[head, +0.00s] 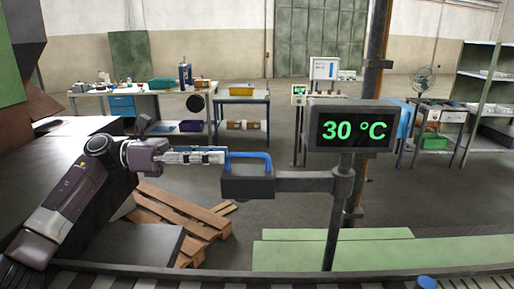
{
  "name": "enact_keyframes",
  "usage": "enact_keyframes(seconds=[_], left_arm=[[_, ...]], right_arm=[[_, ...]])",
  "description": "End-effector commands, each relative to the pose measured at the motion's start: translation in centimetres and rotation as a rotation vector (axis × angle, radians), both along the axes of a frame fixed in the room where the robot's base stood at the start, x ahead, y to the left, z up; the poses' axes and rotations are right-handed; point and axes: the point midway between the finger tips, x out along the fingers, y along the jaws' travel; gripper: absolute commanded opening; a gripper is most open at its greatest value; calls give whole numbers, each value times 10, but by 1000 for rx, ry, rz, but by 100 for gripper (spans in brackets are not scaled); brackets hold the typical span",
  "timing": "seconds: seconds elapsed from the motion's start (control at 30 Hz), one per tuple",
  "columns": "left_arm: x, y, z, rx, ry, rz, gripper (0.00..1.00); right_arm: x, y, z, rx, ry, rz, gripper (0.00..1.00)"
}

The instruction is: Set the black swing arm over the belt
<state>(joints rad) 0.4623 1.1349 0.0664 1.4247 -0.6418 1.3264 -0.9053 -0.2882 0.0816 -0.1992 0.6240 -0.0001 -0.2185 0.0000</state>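The black swing arm (300,182) reaches left from a dark upright post (335,215). It ends in a dark block (247,185) with a blue loop handle (250,155) on top. My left gripper (222,156) comes in from the left, level with the handle. Its fingertips meet the left side of the handle in the picture; I cannot tell whether they touch it or close around it. A dark ribbed strip, apparently the belt (300,283), runs along the bottom edge, nearer to me than the block. My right gripper is out of view.
A display reading 30 °C (353,130) stands by the post. Wooden pallets (185,215) lie below my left gripper. Green slabs (385,253) lie at the right, beyond the strip. A blue knob (427,282) shows at the bottom edge. Workbenches and shelves stand farther back.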

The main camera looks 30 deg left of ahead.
Motion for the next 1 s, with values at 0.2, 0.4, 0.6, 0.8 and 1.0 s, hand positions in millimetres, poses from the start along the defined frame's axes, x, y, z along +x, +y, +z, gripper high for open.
enact_keyframes(seconds=[0.2,0.4,0.6,0.8,1.0], left_arm=[[11,-25,5,0,-1,-5,27],[25,-54,5,-1,-2,-4,27],[32,-68,1,0,0,-2,27],[33,-69,0,0,-1,-1,27],[33,-69,0,0,-1,-1,13]], right_arm=[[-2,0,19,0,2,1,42],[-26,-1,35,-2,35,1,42],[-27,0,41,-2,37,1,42],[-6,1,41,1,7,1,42],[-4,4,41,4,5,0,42]])
